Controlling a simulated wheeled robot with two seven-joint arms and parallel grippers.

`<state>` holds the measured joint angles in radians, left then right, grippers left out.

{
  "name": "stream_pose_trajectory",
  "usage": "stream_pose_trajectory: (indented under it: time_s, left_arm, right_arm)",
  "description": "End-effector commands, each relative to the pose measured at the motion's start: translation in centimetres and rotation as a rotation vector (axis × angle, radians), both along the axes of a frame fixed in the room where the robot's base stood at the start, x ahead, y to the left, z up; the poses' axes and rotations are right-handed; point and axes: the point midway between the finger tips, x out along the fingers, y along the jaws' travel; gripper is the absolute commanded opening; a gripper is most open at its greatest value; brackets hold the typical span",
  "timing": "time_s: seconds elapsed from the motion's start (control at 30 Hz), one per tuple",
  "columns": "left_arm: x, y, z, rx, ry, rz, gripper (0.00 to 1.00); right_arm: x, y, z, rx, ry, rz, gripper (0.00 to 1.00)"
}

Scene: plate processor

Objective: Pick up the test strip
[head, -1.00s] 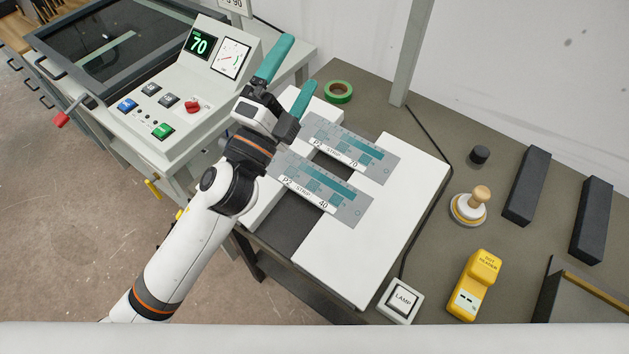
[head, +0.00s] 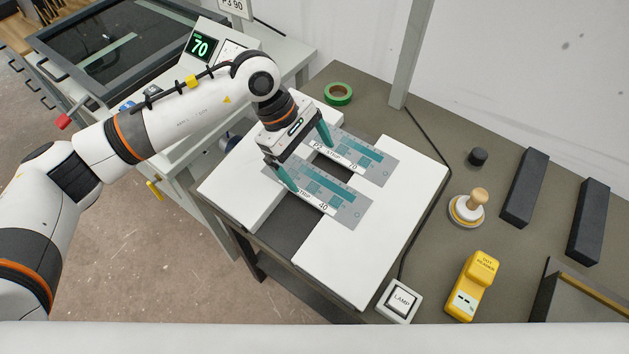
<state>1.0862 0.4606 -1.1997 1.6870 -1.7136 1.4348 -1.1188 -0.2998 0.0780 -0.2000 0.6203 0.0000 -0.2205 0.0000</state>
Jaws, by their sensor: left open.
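Two grey test strips with teal patches lie side by side across the gap between two white blocks. The far one is the strip labelled 70 (head: 372,160); the near one is the strip labelled 40 (head: 345,206). My left gripper (head: 307,160) is open, its teal fingers pointing down over the left ends of the strips. One finger is by the 70 strip, the other by the 40 strip's left end, hiding part of its label. Nothing is between the fingers that I can make out. I cannot tell whether they touch the strips. My right gripper is not in view.
The right white block (head: 350,262) and left white block (head: 237,190) sit on the table. Around are green tape (head: 338,93), a lamp switch (head: 400,300), a yellow dot reader (head: 473,285), a wooden-handled stamp (head: 468,207) and black bars (head: 524,187). The processor's display (head: 201,46) reads 70.

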Motion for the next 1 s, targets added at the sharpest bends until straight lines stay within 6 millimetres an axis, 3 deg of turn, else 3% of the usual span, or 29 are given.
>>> stream_pose_trajectory:
  time_s: [0.03,0.2,0.43,0.57,0.7,1.0]
  left_arm:
    - [-0.2,-0.4,-0.6,0.000,0.005,0.000,0.98]
    - [-0.4,-1.4,-2.9,-0.003,0.004,0.001,0.98]
    - [-0.5,-1.9,-4.5,-0.002,0.006,0.001,0.98]
    - [-0.6,-2.3,-6.4,-0.004,0.007,0.003,0.98]
    - [-0.7,-3.0,-8.2,-0.004,0.005,0.002,0.98]
    - [-0.7,-3.1,-8.7,-0.006,0.002,0.001,0.97]
  right_arm:
    - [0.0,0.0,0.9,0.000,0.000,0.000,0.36]
    - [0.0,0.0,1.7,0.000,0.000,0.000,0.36]
    - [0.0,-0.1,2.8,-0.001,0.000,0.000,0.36]
    - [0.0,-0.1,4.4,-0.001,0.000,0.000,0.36]
    - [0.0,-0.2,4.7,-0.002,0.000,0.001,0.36]
    - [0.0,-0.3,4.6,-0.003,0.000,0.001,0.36]
